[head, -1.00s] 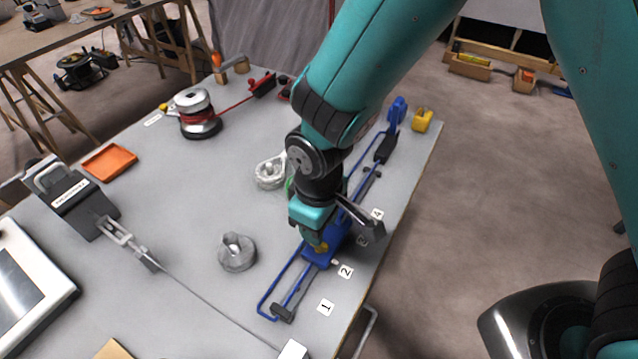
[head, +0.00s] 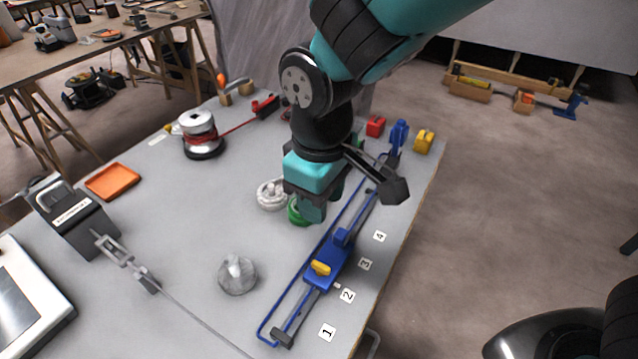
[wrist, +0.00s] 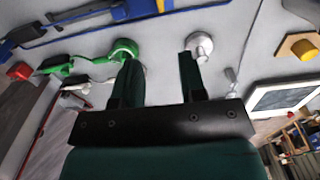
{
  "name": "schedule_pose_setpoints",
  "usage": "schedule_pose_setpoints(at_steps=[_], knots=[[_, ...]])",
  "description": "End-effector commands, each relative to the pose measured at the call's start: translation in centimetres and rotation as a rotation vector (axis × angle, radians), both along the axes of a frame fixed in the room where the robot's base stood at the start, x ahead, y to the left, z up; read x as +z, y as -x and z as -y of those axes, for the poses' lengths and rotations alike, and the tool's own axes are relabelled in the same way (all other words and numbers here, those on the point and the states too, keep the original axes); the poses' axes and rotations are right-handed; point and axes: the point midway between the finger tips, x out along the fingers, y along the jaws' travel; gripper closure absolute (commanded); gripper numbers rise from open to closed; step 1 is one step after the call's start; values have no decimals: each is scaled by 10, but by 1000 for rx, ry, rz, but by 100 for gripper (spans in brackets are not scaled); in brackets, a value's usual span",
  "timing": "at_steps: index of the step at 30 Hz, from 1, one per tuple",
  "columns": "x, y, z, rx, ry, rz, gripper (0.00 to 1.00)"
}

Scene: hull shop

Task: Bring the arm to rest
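My gripper (head: 311,207) hangs above the grey table (head: 190,245), behind and left of the blue sliding car on its track. In the wrist view its two fingers (wrist: 160,80) stand apart with nothing between them. The blue car (head: 327,262) with a yellow knob (head: 320,268) sits on the track near labels 2 and 3, clear of my gripper. A green round fitting (head: 298,212) is partly hidden behind the gripper; it also shows beyond one finger in the wrist view (wrist: 124,47).
A white fitting (head: 270,194), a grey fitting (head: 238,274), a winch (head: 201,137) with red rope, an orange tray (head: 113,181) and a lever box (head: 72,216) stand on the table. Red (head: 376,126) and yellow (head: 424,141) blocks are at the far right edge.

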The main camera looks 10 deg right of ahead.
Motion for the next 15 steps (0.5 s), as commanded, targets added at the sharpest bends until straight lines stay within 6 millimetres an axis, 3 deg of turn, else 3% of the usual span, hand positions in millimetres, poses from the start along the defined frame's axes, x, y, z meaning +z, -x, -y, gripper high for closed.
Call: schedule_pose_setpoints(at_steps=[5,8,11,15], knots=[[1,0,1,-2,-1,0,62],[11,3,11,-27,-28,-6,62],[33,15,34,-81,-93,-20,62],[65,46,71,-173,-210,-39,62]])
